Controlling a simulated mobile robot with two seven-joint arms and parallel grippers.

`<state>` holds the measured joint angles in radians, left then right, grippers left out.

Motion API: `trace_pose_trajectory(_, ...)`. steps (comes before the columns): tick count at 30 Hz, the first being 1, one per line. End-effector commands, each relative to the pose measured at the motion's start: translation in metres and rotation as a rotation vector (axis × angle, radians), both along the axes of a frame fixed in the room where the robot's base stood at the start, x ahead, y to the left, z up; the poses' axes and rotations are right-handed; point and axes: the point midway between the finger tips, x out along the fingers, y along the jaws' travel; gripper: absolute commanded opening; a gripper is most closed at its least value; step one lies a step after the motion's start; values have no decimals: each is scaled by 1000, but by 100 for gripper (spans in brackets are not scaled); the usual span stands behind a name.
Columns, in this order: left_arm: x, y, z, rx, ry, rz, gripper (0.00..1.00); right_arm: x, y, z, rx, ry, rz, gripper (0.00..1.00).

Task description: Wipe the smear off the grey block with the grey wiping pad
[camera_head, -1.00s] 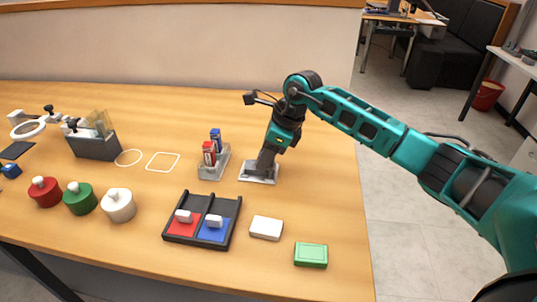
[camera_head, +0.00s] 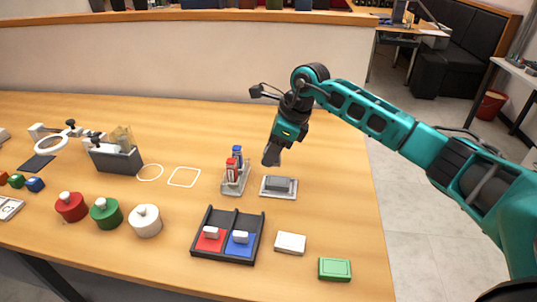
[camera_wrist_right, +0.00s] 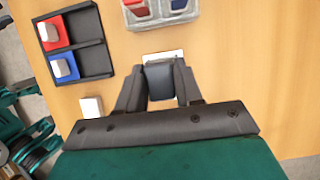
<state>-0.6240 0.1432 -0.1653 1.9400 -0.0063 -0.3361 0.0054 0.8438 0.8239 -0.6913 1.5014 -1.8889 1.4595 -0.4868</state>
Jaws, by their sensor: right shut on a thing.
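My right gripper (camera_head: 271,155) is shut on a dark grey piece, which looks like the wiping pad (camera_wrist_right: 158,82), seen between the two fingers in the right wrist view. In the head view the gripper points down and appears apart from and above a dark grey block (camera_head: 280,184). This block sits on a light grey plate (camera_head: 292,194) on the table. The plate shows partly behind the held pad in the wrist view, where the block is hidden. I cannot make out a smear on the block. My left gripper is in neither view.
A clear holder (camera_head: 235,188) with red and blue items stands just left of the plate. A black two-bay tray (camera_head: 251,258), a white block (camera_head: 290,242) and a green block (camera_head: 334,269) lie nearer the front edge. The table right of the plate is clear.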

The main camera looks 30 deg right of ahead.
Motion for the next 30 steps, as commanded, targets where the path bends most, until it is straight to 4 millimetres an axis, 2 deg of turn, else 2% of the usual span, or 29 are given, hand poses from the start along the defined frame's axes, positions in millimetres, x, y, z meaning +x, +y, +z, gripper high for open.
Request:
trace_pose_trajectory(3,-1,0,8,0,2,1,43,0,-3,14,0,-2,-2,11)
trace_pose_trajectory(7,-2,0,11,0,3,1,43,-1,-6,21,0,-1,-4,11)
trace_pose_trajectory(30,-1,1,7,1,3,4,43,-2,-6,26,2,1,-19,11)
